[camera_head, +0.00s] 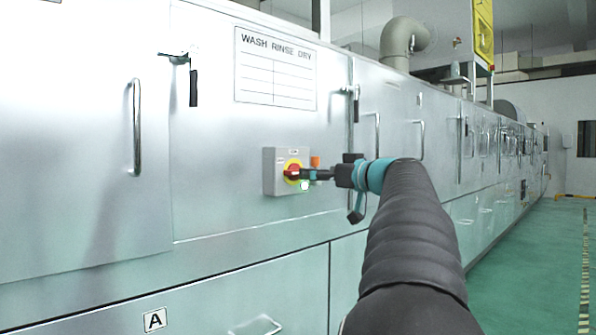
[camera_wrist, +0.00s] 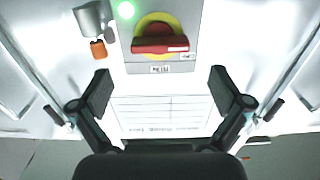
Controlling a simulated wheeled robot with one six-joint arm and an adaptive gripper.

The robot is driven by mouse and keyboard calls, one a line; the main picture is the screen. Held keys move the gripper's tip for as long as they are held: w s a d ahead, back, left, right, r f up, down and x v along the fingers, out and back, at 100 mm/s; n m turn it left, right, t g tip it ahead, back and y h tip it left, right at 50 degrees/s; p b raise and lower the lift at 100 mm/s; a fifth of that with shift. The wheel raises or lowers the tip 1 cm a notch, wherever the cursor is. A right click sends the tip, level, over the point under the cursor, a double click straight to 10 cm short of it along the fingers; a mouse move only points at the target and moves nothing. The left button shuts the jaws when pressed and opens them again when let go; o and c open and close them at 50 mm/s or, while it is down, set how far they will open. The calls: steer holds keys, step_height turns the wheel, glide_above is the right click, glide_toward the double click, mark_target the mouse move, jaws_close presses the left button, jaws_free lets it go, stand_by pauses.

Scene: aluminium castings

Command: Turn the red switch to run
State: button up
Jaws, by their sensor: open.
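The red switch (camera_head: 291,172) is a rotary handle on a yellow round plate, on a grey box (camera_head: 270,180) fixed to the machine's front. In the wrist view the red handle (camera_wrist: 160,45) lies nearly level across the yellow disc, with small labels beside it too small to read. My gripper (camera_head: 318,175) points at the switch from the right in the head view and partly covers the box. In the wrist view my gripper (camera_wrist: 165,90) is open, with its fingers apart and nothing between them. The handle shows beyond the fingertips, and I see no contact.
An orange part (camera_wrist: 98,48) and a grey cylinder (camera_wrist: 91,18) stand beside the box. A green light (camera_wrist: 126,10) glows on it. The WASH RINSE DRY sign (camera_head: 275,68) is above. Door handles (camera_head: 136,127) and latches (camera_head: 193,85) stick out. Green floor (camera_head: 540,255) is open at right.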

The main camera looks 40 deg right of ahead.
mark_target(293, 172)
steer(key=w, duration=0.4)
steer(key=w+p, duration=0.1)
steer(key=w, duration=0.2)
steer(key=shift+w+a, duration=0.1)
steer(key=shift+a, duration=0.2)
steer(key=c, duration=1.1)
